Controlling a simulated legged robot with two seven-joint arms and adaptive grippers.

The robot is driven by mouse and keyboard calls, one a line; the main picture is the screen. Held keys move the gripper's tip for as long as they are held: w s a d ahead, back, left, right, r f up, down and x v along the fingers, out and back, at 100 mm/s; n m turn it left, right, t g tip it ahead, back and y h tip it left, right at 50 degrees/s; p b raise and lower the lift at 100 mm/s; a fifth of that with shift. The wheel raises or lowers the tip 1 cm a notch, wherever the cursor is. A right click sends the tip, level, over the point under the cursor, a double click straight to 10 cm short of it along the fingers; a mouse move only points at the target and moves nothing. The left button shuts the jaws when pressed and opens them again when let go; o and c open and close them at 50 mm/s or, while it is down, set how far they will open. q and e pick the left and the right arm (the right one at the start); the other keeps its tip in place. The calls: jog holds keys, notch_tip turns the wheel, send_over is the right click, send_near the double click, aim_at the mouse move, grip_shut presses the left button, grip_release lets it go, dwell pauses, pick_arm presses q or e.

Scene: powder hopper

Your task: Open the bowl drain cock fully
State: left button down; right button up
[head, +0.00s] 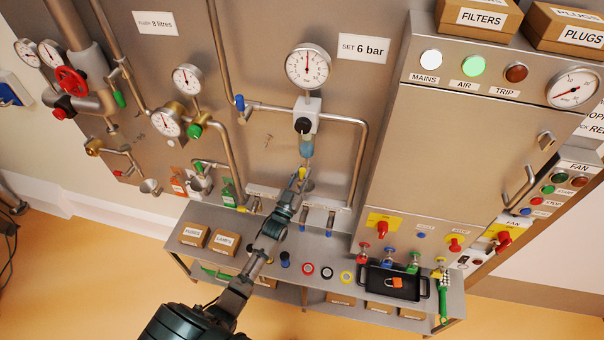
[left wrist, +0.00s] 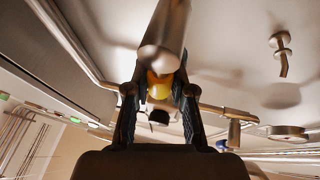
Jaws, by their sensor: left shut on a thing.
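The filter-regulator (head: 306,118) hangs under the round gauge by the "SET 6 bar" label, with a bluish bowl (head: 307,146) below it. The yellow drain cock (head: 302,173) is at the bottom of the bowl. My left gripper (head: 301,183) reaches up from below and is shut on the cock. In the left wrist view, the yellow cock (left wrist: 160,86) sits between the two dark fingers of my left gripper (left wrist: 158,95), partly hidden behind a steel cylinder (left wrist: 165,38). How far the cock is turned cannot be told. My right gripper is out of view.
A steel shelf (head: 335,248) below holds boxes, rings and a black tray (head: 372,279). A steel cabinet (head: 460,150) stands close on the right. Gauges and valves crowd the panel's left side.

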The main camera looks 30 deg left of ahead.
pick_arm(q)
jog(key=c, duration=1.1)
grip_release()
jog(key=shift+f, duration=0.35)
jog(key=shift+o, duration=0.6)
jog(key=shift+w+r, duration=0.1)
jog(key=shift+r, duration=0.05)
jog(key=v, duration=1.2)
jog(key=shift+f, duration=0.2)
